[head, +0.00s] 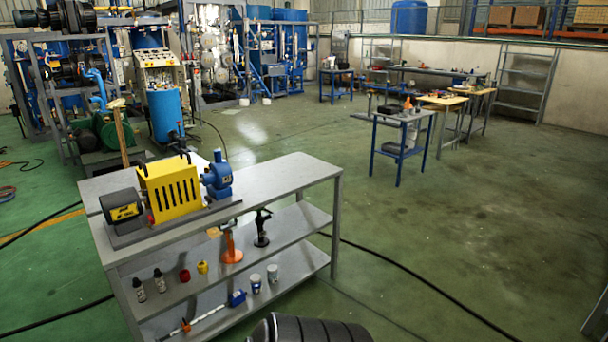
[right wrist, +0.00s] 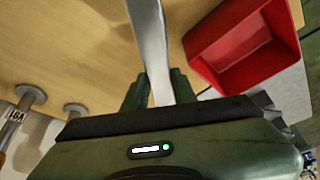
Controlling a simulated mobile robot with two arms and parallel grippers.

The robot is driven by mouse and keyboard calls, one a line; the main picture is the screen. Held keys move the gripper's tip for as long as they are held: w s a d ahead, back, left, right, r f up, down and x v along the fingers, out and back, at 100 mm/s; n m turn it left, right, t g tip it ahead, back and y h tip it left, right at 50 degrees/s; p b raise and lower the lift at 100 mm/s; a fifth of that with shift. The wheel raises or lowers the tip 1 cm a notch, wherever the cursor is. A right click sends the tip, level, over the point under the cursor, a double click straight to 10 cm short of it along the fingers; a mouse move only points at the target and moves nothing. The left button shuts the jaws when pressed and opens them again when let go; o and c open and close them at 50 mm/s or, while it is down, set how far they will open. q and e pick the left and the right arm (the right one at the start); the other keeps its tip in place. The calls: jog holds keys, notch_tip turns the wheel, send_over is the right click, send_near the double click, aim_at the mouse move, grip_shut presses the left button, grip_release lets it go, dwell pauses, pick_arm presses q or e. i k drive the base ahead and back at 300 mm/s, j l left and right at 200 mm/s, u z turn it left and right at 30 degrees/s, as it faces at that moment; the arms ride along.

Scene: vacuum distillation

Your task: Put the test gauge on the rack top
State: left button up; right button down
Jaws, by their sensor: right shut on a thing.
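My right gripper (right wrist: 158,88) shows in the right wrist view. Its two dark green fingers are shut on a smooth, pale grey metal bar (right wrist: 150,40) that runs up out of the top of the picture. I cannot tell whether this bar is part of the test gauge; no gauge dial shows. A light wooden surface (right wrist: 80,45) lies beyond the fingers. I cannot pick out the test gauge in the head view. No rack top can be named with certainty in either view. My left gripper is in neither view.
In the wrist view, a red open bin (right wrist: 240,45) is right of the fingers, and round metal pieces (right wrist: 31,96) are at left. In the head view, a grey shelved bench (head: 290,172) carries a yellow pump unit (head: 170,190). Open green floor (head: 420,240) lies right.

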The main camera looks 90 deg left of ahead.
aim_at(279, 176)
jog(key=j+u, duration=0.2)
jog(key=u, duration=0.3)
jog(key=j+u, duration=0.15)
jog(key=u, duration=0.35)
jog(key=i+j+u, duration=0.1)
jog(key=u, duration=0.4)
jog(key=i+j+u, duration=0.1)
jog(key=u, duration=0.35)
jog(key=i+j+u, duration=0.2)
jog(key=i+u, duration=0.2)
jog(key=i+j+u, duration=0.1)
jog(key=i+u, duration=0.7)
jog(key=i+l+u, duration=0.2)
jog(key=i+u, duration=0.2)
jog(key=i+l, duration=0.3)
jog(key=i, duration=0.2)
jog(key=i+l, duration=0.3)
jog(key=i, duration=0.25)
